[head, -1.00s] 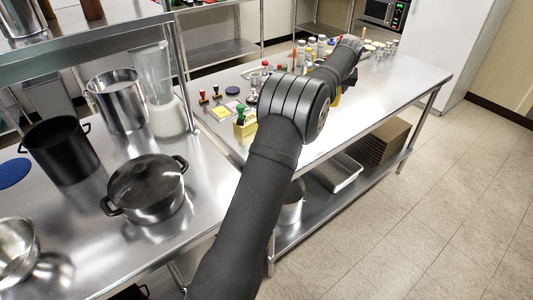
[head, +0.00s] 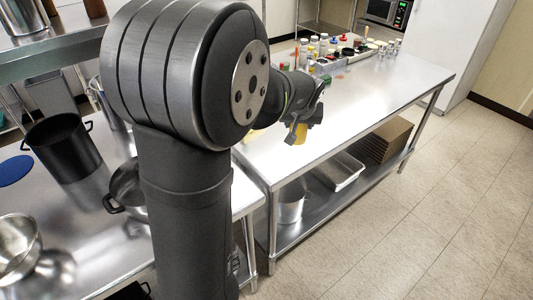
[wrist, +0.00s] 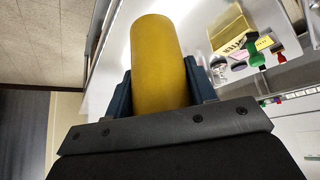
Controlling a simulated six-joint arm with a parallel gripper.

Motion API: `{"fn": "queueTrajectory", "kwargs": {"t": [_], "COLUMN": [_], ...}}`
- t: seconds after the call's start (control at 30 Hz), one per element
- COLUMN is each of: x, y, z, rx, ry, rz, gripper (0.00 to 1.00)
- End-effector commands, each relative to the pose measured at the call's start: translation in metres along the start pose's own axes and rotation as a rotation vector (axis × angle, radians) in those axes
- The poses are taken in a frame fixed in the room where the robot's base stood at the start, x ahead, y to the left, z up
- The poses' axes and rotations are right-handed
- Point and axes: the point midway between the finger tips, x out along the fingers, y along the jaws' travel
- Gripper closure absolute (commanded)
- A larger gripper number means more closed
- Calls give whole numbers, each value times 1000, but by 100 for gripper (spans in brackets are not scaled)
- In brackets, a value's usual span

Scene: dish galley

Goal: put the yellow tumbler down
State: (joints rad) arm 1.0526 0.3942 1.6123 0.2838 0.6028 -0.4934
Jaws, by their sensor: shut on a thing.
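The yellow tumbler (wrist: 158,65) fills the middle of the wrist view, between the two fingers of my gripper (wrist: 160,88). My gripper is shut on it. In the head view the yellow tumbler (head: 297,132) shows partly, below my gripper (head: 302,118), near the front edge of the steel table (head: 370,85). The tumbler looks held up above the table level, but the gap to the table cannot be told. My arm hides part of the table's left side.
Several bottles and jars (head: 325,48) stand along the table's back. A black pot (head: 65,148) stands on the left counter.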

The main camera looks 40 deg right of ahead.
Motion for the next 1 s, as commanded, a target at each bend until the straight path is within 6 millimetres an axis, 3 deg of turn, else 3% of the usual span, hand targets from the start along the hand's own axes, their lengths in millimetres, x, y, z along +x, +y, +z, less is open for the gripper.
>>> {"fn": "queueTrajectory", "kwargs": {"t": [0.17, 0.6, 0.83, 1.0], "x": [4, 77, 92, 109], "y": [-12, -89, -102, -102], "z": [8, -5, -7, 5], "rx": [-3, -5, -2, 0], "ry": [-2, -2, 0, -3], "rz": [0, -2, 1, 0], "gripper": [72, 72, 72, 72]}}
